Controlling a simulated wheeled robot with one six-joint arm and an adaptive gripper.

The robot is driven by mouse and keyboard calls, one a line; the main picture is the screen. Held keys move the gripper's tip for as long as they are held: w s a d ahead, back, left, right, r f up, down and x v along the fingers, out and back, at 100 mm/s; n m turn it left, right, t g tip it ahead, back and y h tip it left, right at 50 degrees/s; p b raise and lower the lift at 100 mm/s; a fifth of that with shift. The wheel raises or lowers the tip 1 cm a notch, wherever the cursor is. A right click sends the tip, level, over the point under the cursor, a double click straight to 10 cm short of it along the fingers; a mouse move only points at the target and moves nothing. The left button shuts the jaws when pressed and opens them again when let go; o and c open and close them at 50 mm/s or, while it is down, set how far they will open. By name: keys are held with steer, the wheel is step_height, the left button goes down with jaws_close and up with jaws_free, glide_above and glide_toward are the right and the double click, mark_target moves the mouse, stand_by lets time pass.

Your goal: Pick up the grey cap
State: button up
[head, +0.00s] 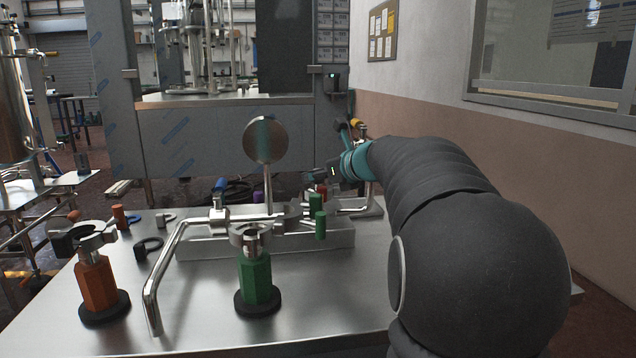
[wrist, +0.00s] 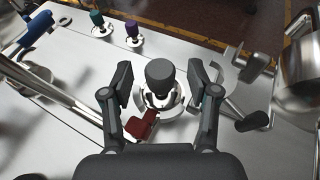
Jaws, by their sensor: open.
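The grey cap (wrist: 160,74) is a dark round knob in the middle of the wrist view, on a shiny metal ring base (wrist: 174,102). My gripper (wrist: 160,80) is open, with one finger left and one right of the cap. A gap shows on both sides, so neither finger looks to touch it; the height difference is hard to judge. A red part (wrist: 143,125) sits just below the cap in the picture. In the head view my gripper (head: 326,176) is small at the table's far side, and I cannot make out the cap there.
Green (wrist: 97,18) and purple (wrist: 132,24) capped fittings stand at upper left in the wrist view. A dark lever (wrist: 246,115) and metal clamp lie right of my gripper. In the head view, a bent steel pipe (head: 165,270), an orange fitting (head: 96,283) and a green fitting (head: 256,279) stand in front.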

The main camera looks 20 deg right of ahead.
steer(key=shift+c, duration=0.2)
jaws_close()
steer(key=shift+r, duration=0.15)
steer(key=shift+r, duration=0.5)
steer(key=r, duration=0.1)
steer(key=r+p, duration=0.1)
steer(key=r, duration=0.1)
steer(key=shift+w+d+r+p, duration=0.1)
steer(key=shift+w+r+p, duration=0.2)
steer(key=shift+r, duration=0.05)
steer(key=w+d+r, duration=0.2)
steer(key=w+r, duration=0.4)
steer(key=w, duration=0.4)
steer(key=shift+w+d+p, duration=0.3)
steer(key=shift+d, duration=0.05)
